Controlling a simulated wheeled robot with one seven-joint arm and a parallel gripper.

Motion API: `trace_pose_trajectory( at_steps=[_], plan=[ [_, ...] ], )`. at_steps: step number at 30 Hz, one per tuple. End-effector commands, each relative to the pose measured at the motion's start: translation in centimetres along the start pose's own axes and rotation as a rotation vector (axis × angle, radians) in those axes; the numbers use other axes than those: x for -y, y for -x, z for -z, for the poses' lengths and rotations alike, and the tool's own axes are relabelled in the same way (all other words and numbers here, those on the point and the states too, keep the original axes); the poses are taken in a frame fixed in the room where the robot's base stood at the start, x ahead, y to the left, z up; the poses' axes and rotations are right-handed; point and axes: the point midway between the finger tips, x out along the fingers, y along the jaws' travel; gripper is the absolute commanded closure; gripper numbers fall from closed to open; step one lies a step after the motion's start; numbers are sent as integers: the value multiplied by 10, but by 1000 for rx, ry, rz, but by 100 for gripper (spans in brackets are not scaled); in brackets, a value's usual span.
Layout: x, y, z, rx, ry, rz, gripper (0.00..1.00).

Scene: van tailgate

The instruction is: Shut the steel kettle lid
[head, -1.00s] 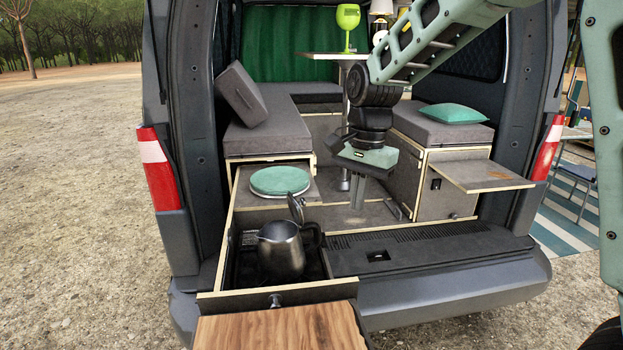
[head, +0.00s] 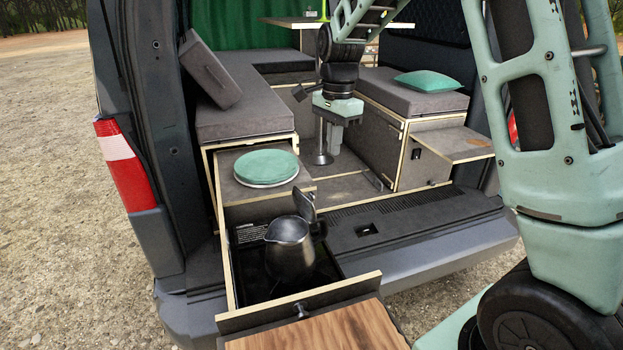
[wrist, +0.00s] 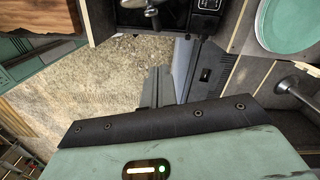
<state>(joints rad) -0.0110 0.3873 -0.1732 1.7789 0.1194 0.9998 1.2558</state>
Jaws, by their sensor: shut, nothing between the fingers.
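The steel kettle (head: 290,252) stands upright in the open drawer at the van's rear. Its lid (head: 305,205) is open, tilted up at the back of the rim. Its dark handle (head: 321,232) is on the right. The wrist view shows only part of the kettle (wrist: 150,11), cut off at the top edge. My gripper (head: 331,138) is shut and empty, pointing down inside the van. It is beyond the kettle, higher in the picture and slightly right, well apart from it.
A green plate (head: 266,167) lies on the counter behind the drawer. A wooden board (head: 320,330) is in front of the drawer. A table (head: 290,22) is at the back, with cushioned benches at both sides. The bumper sill (head: 420,222) right of the drawer is clear.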

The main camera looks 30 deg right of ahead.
Motion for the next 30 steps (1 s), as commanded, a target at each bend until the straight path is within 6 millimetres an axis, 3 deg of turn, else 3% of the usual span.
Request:
trace_pose_trajectory(
  at_steps=[12,19,30],
  plan=[
    [-2,-82,-1,2,0,-6,100],
    [-1,-87,-32,1,3,-2,100],
    [-1,-91,-40,1,1,0,100]
  ],
)
